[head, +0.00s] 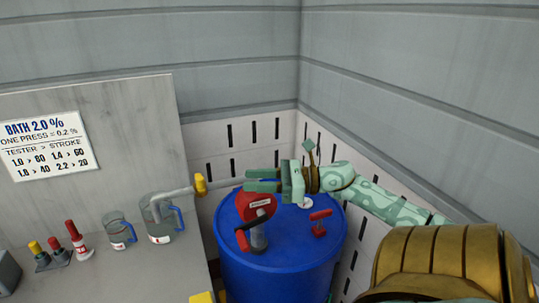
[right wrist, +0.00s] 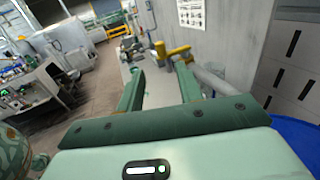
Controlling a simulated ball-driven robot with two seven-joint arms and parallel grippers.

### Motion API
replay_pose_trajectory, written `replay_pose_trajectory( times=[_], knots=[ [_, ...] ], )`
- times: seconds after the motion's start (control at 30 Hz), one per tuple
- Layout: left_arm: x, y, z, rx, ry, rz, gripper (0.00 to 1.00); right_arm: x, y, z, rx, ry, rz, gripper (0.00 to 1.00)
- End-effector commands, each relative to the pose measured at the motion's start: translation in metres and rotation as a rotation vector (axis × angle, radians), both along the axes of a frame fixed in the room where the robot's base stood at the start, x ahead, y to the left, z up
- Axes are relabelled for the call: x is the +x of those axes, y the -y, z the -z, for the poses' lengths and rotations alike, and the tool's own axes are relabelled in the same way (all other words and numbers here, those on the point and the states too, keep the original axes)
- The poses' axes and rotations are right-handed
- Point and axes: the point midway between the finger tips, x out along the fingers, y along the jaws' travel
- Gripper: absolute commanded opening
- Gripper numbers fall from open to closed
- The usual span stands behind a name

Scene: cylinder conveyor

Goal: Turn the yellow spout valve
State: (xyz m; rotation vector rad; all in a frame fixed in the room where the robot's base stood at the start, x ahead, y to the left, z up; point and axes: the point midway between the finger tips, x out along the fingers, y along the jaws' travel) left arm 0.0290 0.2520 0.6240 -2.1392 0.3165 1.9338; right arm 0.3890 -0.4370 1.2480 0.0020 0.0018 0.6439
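The yellow spout valve (head: 200,184) sits on a grey spout pipe (head: 178,191) that runs left from the drum to a clear mug with a blue handle (head: 160,232). In the right wrist view the yellow valve (right wrist: 178,52) shows just ahead of the fingertips. My right gripper (head: 248,180) is above the drum, to the right of the valve, with its fingers pointing left toward it. In the right wrist view the gripper (right wrist: 160,75) is open, with a clear gap and nothing held between the fingers. My left gripper is not in view.
A blue drum (head: 275,262) carries a red pump (head: 257,205) and a small red fitting (head: 320,222) below my right arm. A second mug (head: 120,232) and red-topped bottle (head: 78,240) stand on the grey bench (head: 125,278). A wall sign (head: 47,146) hangs behind. Walls close in behind the drum.

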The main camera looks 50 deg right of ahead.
Motion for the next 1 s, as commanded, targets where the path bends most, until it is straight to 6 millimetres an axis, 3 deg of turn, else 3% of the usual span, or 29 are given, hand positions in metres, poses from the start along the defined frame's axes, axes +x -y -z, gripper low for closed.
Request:
replay_pose_trajectory(
  times=[0.1,0.3,0.87,1.0],
  knots=[
    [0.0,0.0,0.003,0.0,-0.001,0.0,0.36,-0.016,0.012,0.002,0.0,-0.001,0.002,0.36],
    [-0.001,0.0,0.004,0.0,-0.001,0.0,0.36,-0.026,0.02,0.0,-0.002,0.0,0.001,0.36],
    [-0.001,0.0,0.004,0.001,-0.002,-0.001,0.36,-0.026,0.02,0.0,0.0,0.0,0.001,0.36],
    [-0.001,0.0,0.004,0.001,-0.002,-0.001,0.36,-0.021,0.016,0.008,0.079,-0.022,0.061,0.36]
  ],
)
